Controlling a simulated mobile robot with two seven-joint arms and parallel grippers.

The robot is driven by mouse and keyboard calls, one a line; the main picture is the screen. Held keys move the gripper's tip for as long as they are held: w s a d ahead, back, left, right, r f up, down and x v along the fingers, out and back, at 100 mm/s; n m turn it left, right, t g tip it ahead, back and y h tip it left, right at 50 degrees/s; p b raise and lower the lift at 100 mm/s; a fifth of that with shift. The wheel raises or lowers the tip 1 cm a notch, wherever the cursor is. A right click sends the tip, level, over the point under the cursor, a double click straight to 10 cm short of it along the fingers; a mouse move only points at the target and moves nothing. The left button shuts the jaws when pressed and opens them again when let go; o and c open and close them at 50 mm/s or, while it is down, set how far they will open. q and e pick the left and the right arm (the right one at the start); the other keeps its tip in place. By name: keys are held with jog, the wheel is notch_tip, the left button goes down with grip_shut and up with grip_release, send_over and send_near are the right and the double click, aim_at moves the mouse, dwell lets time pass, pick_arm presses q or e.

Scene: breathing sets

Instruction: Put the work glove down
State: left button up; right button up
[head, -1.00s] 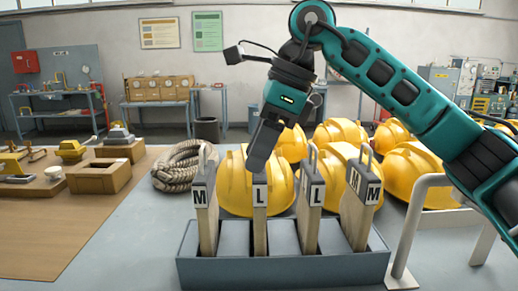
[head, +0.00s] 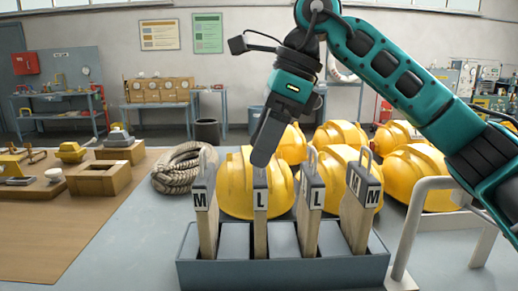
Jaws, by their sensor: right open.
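Several beige, grey-topped pieces with letter tags stand upright in a grey slotted tray (head: 285,273); they may be the work gloves. From the left they are tagged M (head: 207,225), L (head: 260,215), L (head: 309,215) and M (head: 360,205). My right gripper (head: 261,160) points down, its fingertips just above the top of the left L piece. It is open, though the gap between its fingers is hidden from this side. I see nothing hanging from it. My left gripper is not in view.
Yellow helmets (head: 236,185) crowd the table behind the tray. A coiled rope (head: 180,168) lies left of them. A wooden mat (head: 50,235) with wooden blocks covers the left. A grey metal rail (head: 408,235) stands right of the tray.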

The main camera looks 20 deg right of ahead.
jog(key=p+v, duration=0.1)
jog(key=v, duration=0.9)
